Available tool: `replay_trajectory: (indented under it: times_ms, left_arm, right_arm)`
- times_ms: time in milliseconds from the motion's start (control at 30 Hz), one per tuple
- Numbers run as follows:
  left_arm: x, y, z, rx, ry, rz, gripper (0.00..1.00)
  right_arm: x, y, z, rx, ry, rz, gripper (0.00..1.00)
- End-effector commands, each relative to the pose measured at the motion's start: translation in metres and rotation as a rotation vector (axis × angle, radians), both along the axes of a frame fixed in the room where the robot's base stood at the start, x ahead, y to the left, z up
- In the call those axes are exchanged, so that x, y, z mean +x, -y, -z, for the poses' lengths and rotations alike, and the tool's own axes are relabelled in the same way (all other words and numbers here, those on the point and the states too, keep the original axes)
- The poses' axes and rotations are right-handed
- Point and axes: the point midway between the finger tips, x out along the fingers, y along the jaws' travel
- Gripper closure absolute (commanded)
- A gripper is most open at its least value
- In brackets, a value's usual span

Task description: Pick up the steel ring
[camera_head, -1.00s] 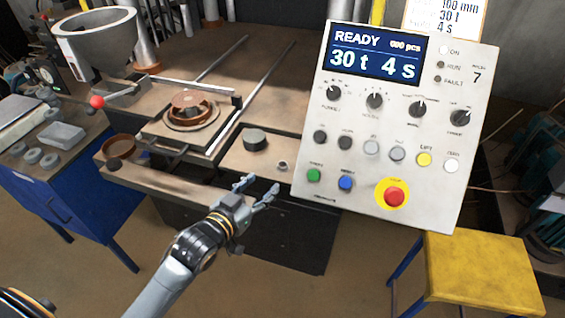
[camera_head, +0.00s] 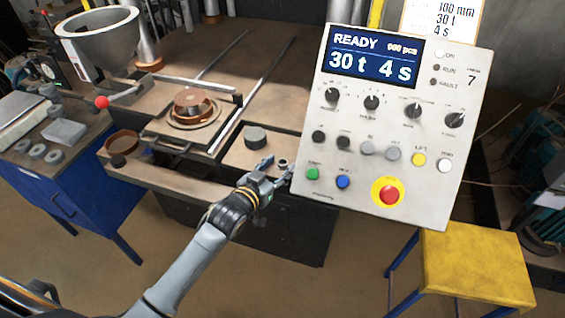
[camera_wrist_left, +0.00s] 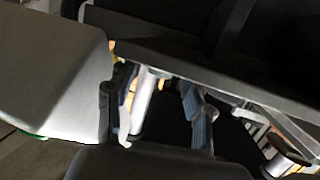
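The steel ring (camera_head: 283,162) is a small grey ring on the front right part of the press table, just left of the control panel. My left gripper (camera_head: 277,169) is at the table's front edge with its fingers spread. The fingertips are close to the ring, one on its left and one on its near right side. I cannot tell whether they touch it. In the left wrist view the two fingers (camera_wrist_left: 168,112) are apart, and the ring cannot be made out there. My right gripper is not in view.
The control panel (camera_head: 395,178) stands close on the right of the gripper. A dark round disc (camera_head: 256,137) lies behind the ring. The press die (camera_head: 194,104) and a brown bowl (camera_head: 122,144) are further left. A yellow stool (camera_head: 477,268) stands at lower right.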

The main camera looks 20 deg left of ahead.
Motion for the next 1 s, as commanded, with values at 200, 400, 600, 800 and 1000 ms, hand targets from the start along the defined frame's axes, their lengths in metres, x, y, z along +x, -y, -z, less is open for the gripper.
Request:
replay_trajectory:
  times_ms: [200,400,600,800,1000]
  left_arm:
    - [0.000,0.000,0.000,0.000,0.000,0.000,0.80]
    - [0.000,0.000,0.000,0.000,-0.002,0.000,0.83]
    - [0.000,0.000,0.001,0.001,-0.002,-0.001,0.83]
    - [0.000,-0.001,-0.003,0.000,-0.001,-0.001,0.83]
    - [0.001,0.000,-0.029,-0.001,0.008,0.000,0.83]
  right_arm:
    - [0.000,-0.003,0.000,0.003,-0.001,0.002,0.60]
    - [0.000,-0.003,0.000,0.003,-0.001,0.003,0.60]
    - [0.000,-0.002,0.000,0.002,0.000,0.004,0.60]
    - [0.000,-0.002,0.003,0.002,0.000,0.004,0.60]
    - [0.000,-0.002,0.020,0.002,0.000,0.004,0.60]
